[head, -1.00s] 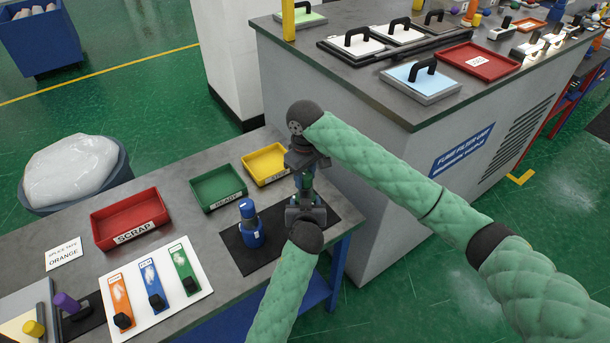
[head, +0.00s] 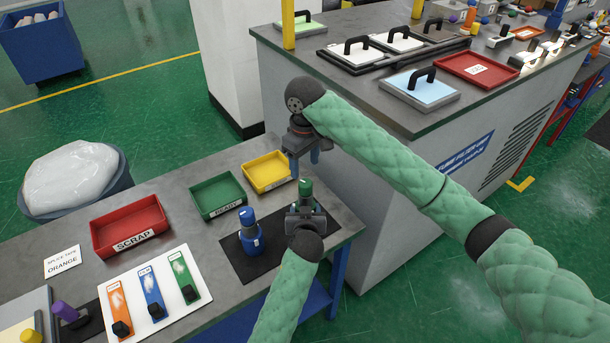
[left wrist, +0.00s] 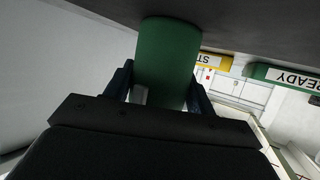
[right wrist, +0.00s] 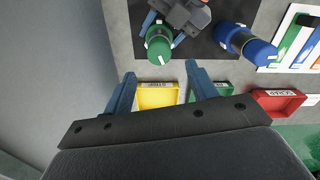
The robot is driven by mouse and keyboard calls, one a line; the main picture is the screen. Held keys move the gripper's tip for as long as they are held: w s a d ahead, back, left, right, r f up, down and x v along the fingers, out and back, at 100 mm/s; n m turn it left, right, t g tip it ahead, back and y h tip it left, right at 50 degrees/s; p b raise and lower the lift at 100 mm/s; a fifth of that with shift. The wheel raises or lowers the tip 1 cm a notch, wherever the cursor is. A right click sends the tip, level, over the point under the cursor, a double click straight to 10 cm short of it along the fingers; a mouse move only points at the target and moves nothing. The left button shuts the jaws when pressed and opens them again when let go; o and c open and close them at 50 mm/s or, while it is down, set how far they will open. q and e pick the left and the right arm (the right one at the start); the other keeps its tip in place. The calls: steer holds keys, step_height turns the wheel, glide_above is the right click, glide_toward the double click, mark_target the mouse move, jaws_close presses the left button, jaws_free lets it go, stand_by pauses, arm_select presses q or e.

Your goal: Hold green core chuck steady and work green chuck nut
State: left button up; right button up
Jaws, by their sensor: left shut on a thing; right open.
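The green core chuck (head: 305,195) stands upright on the dark mat at the bench's right end. Its round green top, which I take as the chuck nut (right wrist: 159,48), carries a white mark in the right wrist view. My left gripper (head: 306,215) is shut around the chuck's body, hiding its lower part. In the left wrist view the green body (left wrist: 168,62) sits between the two fingers. My right gripper (head: 305,166) is open and empty, above and apart from the green top. Its two blue fingers (right wrist: 160,73) show in the right wrist view with nothing between them.
A blue chuck (head: 250,236) stands on the same mat (head: 233,247), left of the green one. Yellow (head: 268,172), green READY (head: 218,194) and red SCRAP (head: 130,226) trays lie behind. A white board (head: 188,293) with coloured strips lies left. A grey cabinet (head: 370,190) stands close right.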

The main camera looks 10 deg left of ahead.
mark_target(305, 182)
arm_select(q)
steer(key=shift+f, duration=0.3)
arm_select(e)
steer(key=shift+r, duration=2)
arm_select(q)
steer(key=o, duration=1.5)
steer(key=shift+r, duration=0.1)
arm_select(e)
steer(key=shift+w, duration=0.1)
